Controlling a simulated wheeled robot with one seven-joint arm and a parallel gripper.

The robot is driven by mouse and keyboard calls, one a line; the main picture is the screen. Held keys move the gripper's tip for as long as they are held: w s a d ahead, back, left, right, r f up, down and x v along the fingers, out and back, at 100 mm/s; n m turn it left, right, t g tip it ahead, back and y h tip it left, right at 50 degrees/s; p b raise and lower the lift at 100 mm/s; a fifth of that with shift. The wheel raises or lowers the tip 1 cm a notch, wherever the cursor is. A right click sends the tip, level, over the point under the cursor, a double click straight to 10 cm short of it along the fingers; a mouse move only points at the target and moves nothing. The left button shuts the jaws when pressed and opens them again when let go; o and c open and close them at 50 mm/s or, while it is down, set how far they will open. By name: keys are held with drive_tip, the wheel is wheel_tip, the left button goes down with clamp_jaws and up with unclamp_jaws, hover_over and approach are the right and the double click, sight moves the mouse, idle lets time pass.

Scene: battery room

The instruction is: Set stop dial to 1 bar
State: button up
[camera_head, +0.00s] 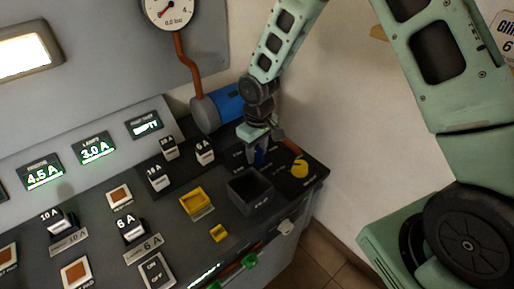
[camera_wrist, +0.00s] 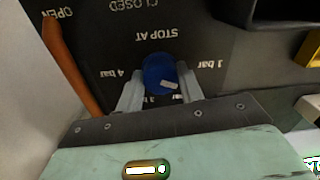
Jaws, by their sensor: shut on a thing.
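The stop dial is a round blue knob (camera_wrist: 160,70) under the words STOP AT, upside down in the wrist view. It also shows in the head view (camera_head: 259,157), partly hidden under my gripper. My gripper (camera_wrist: 160,82) is shut on the dial, one finger on each side. A small white mark sits on the dial's lower right part in the wrist view. The 1 bar label (camera_wrist: 210,65) is right of the dial and the 4 bar label (camera_wrist: 122,73) is left. Another label below it is partly hidden by my fingers.
An orange lever (camera_wrist: 72,68) lies close beside my gripper, near OPEN. A black open box (camera_head: 250,190) and a yellow knob (camera_head: 299,169) are nearby on the panel. A blue cylinder (camera_head: 226,103) and a pressure gauge (camera_head: 168,10) reading 0.2 bar are behind.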

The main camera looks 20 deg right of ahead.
sight(257, 150)
drive_tip(key=n+p, duration=0.1)
drive_tip(key=n, duration=0.4)
drive_tip(key=shift+w+r, duration=0.1)
drive_tip(key=shift+w, duration=0.05)
idle(0.6)
drive_tip(key=o, duration=1)
wheel_tip(257, 150, up, 17)
drive_tip(key=shift+w+d+r+b, duration=0.15)
drive_tip(key=shift+b, duration=0.3)
drive_tip(key=s+a+r+m, duration=0.1)
drive_tip(key=s+a, duration=0.2)
drive_tip(key=s, duration=1)
drive_tip(key=s+a+m, duration=0.1)
drive_tip(key=s+a, duration=0.2)
drive_tip(key=s, duration=1.1)
drive_tip(key=shift+a+r, duration=0.35)
drive_tip(key=shift+r, duration=0.05)
